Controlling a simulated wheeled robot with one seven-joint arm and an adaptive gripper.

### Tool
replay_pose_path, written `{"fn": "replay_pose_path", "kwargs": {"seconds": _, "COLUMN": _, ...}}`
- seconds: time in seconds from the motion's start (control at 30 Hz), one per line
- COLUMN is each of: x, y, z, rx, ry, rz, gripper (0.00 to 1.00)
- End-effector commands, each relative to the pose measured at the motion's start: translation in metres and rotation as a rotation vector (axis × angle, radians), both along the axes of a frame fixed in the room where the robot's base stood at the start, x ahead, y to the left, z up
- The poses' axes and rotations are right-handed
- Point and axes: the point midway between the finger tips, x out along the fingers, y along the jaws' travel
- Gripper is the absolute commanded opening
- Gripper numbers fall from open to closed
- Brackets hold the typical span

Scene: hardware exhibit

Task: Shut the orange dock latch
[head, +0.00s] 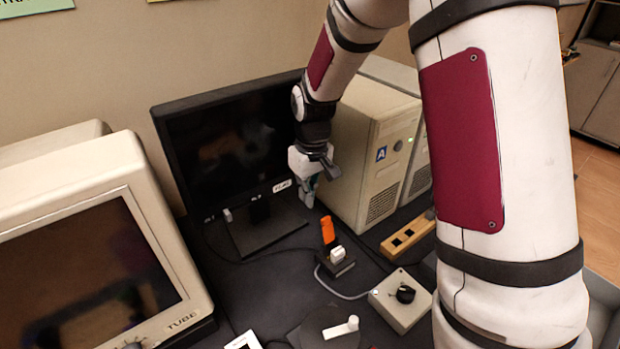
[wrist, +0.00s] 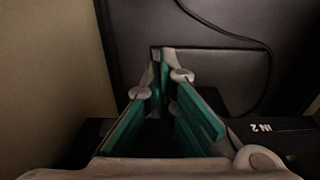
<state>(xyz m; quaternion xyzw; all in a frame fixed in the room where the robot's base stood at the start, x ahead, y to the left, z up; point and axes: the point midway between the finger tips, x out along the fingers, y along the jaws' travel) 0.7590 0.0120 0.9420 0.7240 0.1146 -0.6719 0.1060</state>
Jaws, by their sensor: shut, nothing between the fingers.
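The orange latch (head: 328,230) stands up from a small black dock (head: 343,268) on the dark table in the head view. A white block-like part (head: 337,254) sits in the dock just in front of the latch. My gripper (head: 309,198) is above and behind the latch, close to the monitor's front and apart from the latch. In the wrist view its teal fingers (wrist: 165,60) come together at the tips with nothing between them. The latch and dock do not show in the wrist view.
A black monitor (head: 235,145) stands behind the dock, and a beige computer tower (head: 370,145) to its right. A beige CRT (head: 120,225) is at left. A wooden block (head: 408,234) and a box with a black knob (head: 403,298) lie right of the dock. A cable runs beside it.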

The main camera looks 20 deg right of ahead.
Motion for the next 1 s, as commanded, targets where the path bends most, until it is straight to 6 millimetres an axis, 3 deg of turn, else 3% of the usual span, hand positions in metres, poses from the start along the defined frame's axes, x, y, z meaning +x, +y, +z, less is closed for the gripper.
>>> {"fn": "replay_pose_path", "kwargs": {"seconds": 0.07, "x": 0.000, "y": 0.001, "z": -0.016, "rx": 0.000, "ry": 0.004, "rz": 0.000, "gripper": 0.00}}
{"fn": "replay_pose_path", "kwargs": {"seconds": 0.4, "x": -0.034, "y": -0.011, "z": -0.005, "rx": -0.001, "ry": 0.000, "rz": 0.000, "gripper": 0.00}}
{"fn": "replay_pose_path", "kwargs": {"seconds": 0.83, "x": -0.035, "y": -0.012, "z": -0.004, "rx": 0.000, "ry": -0.002, "rz": 0.001, "gripper": 0.00}}
{"fn": "replay_pose_path", "kwargs": {"seconds": 1.0, "x": -0.027, "y": -0.012, "z": -0.004, "rx": 0.006, "ry": -0.023, "rz": 0.000, "gripper": 0.00}}
